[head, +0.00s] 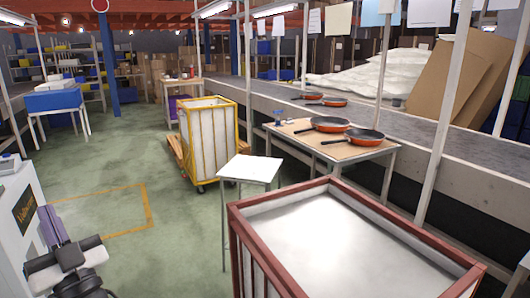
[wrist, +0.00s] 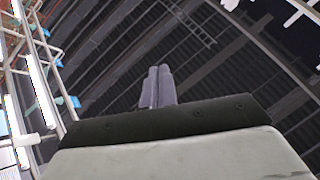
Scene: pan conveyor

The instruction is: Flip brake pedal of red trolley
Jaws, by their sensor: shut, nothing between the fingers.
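The red trolley (head: 262,244) stands close in front at the lower right of the head view. It has a red frame around a pale, whitish inside. Its lower part is cut off by the picture's edge, and its brake pedal does not show in either view. My gripper (wrist: 158,72) shows in the wrist view with its two grey fingers together and nothing between them. It points up toward the dark roof beams, away from the trolley.
A small white table (head: 250,169) stands just behind the trolley. A yellow trolley (head: 209,143) is farther back. A table (head: 340,150) with orange pans stands beside the conveyor (head: 370,120). Green floor (head: 170,240) is open on the left, with yellow floor lines.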

